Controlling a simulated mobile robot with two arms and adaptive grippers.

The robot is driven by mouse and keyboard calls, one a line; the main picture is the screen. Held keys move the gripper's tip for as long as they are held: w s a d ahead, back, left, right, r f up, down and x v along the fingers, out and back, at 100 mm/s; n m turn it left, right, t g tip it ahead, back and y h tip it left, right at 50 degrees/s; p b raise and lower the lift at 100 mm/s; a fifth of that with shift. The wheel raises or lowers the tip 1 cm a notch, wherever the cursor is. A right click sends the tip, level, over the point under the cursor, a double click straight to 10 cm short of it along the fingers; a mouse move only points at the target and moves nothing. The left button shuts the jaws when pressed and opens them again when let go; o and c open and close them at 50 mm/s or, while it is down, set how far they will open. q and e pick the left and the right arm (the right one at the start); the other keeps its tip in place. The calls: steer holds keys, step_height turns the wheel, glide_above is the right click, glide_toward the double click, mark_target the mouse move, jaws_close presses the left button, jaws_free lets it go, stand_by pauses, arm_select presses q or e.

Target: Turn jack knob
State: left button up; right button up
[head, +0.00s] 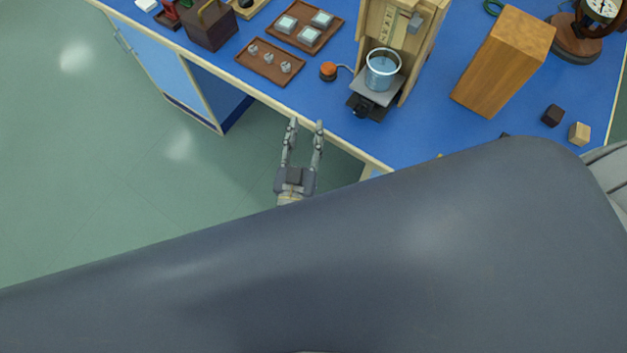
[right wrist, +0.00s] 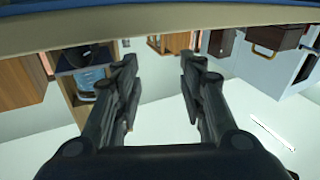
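The lab jack (head: 384,97) stands near the front edge of the blue bench, at the foot of a wooden stand. Its dark knob (head: 361,109) faces the front edge. A glass beaker (head: 382,70) of bluish liquid sits on the jack's plate. My right gripper (head: 306,124) is open and empty, in front of the bench edge, left of the knob and apart from it. In the right wrist view, which looks upside down, the open fingers (right wrist: 160,66) have nothing between them. My left gripper is not in view.
Wooden trays (head: 264,70) with small pieces lie farther left. A tall wooden block (head: 505,60) stands to the right. My large grey body part covers the lower head view.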

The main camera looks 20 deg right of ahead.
steer(key=a+f+n+y+b, duration=0.1)
steer(key=a+f+n+y, duration=0.15)
steer(key=f+y, duration=0.3)
steer(key=a+f+n+y+b, duration=0.1)
steer(key=a+f+n+y, duration=0.1)
steer(key=f+n+y, duration=0.3)
steer(key=s+d+f+g+b, duration=0.1)
steer(key=s+f+g, duration=0.1)
steer(key=f, duration=0.5)
steer(key=s+d+f+g+b, duration=0.1)
steer(key=s+f, duration=0.3)
steer(key=f, duration=0.4)
steer(key=s+d+f+g+y+b, duration=0.1)
steer(key=s+f+g, duration=0.2)
steer(key=f, duration=0.5)
steer(key=shift+s+d+n+g, duration=0.15)
steer(key=shift+s+n+g, duration=0.2)
steer(key=shift+s, duration=0.25)
steer(key=shift+o, duration=0.2)
